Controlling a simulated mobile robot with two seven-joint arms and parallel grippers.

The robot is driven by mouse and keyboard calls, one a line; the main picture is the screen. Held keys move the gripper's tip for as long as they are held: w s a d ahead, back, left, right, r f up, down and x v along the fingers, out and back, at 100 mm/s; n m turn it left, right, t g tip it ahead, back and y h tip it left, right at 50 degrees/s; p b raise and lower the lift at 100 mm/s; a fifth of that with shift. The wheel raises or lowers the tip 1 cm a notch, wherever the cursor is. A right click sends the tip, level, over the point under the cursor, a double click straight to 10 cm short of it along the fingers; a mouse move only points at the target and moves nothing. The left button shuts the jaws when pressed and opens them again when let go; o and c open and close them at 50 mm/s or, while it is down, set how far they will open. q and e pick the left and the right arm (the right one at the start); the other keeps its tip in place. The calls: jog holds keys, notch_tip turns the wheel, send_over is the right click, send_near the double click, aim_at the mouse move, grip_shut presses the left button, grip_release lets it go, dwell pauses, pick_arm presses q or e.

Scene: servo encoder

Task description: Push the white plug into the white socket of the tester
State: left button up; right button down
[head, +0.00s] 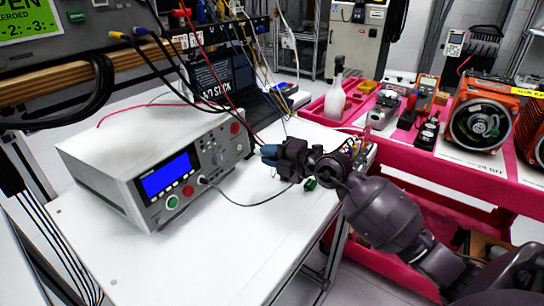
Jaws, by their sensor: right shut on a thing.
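The tester (150,165) is a white box with a lit blue screen on the left part of the white table. Its front panel faces right and carries knobs and coloured sockets. A thin grey cable (245,204) meets the panel's lower middle and loops over the table toward my right gripper (267,154). I cannot clearly make out the white socket or the white plug. My right gripper is above the table, right of the tester and apart from it. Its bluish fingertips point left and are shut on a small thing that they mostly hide. My left gripper is not in view.
Black and red leads hang from the shelf behind the tester. A laptop (220,78) stands at the back. A small green thing (310,184) lies near the table's right edge. A red bench (440,172) with tools and fans stands right. The table's front is clear.

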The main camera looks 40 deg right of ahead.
jog(key=shift+b+x, duration=0.35)
jog(key=shift+x, duration=0.45)
jog(key=shift+w+a+f+b, duration=0.3)
jog(key=shift+w+a+b, duration=0.05)
jog(key=shift+w, duration=0.25)
jog(key=shift+w+r, duration=0.15)
jog(key=shift+w, duration=0.1)
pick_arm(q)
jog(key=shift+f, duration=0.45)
pick_arm(e)
jog(key=shift+x, duration=1.05)
jog(key=shift+a, duration=0.1)
pick_arm(q)
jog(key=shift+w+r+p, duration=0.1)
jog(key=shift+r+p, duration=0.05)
jog(key=shift+p, duration=0.2)
pick_arm(e)
jog(key=shift+r, duration=0.1)
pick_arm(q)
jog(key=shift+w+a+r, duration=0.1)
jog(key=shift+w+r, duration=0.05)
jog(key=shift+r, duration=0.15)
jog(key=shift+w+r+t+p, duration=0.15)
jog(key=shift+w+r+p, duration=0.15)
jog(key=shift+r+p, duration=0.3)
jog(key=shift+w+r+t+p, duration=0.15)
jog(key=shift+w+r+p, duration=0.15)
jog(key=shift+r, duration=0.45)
